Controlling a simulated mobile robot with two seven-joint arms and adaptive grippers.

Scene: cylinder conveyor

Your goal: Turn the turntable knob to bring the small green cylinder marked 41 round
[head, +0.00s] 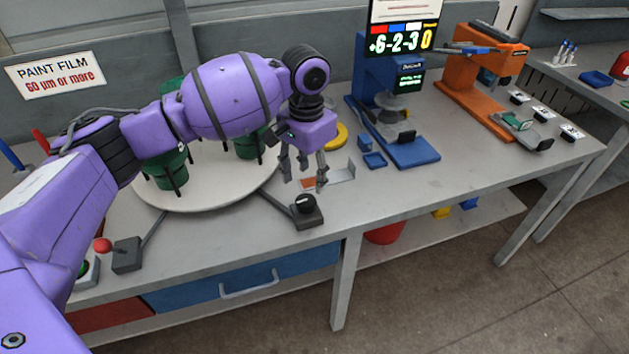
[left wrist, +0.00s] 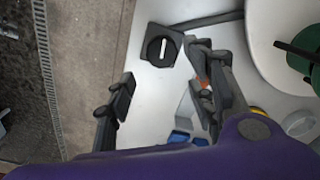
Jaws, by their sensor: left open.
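The turntable knob (head: 305,204) is a black dial on a dark box at the table's front edge, joined to the turntable by a bar. In the left wrist view the knob (left wrist: 160,46) shows a white line on its top. The white round turntable (head: 205,197) carries dark green cylinders (head: 165,168), partly hidden behind my left arm. No mark 41 can be read, so I cannot tell which cylinder bears it. My left gripper (head: 304,184) is open and empty, fingers pointing down, above and just behind the knob, apart from it. My right gripper is not in view.
A blue machine (head: 410,148) and an orange machine (head: 470,85) stand to the right. A yellow disc (head: 341,134) lies behind my gripper. The table's front edge right of the knob is clear.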

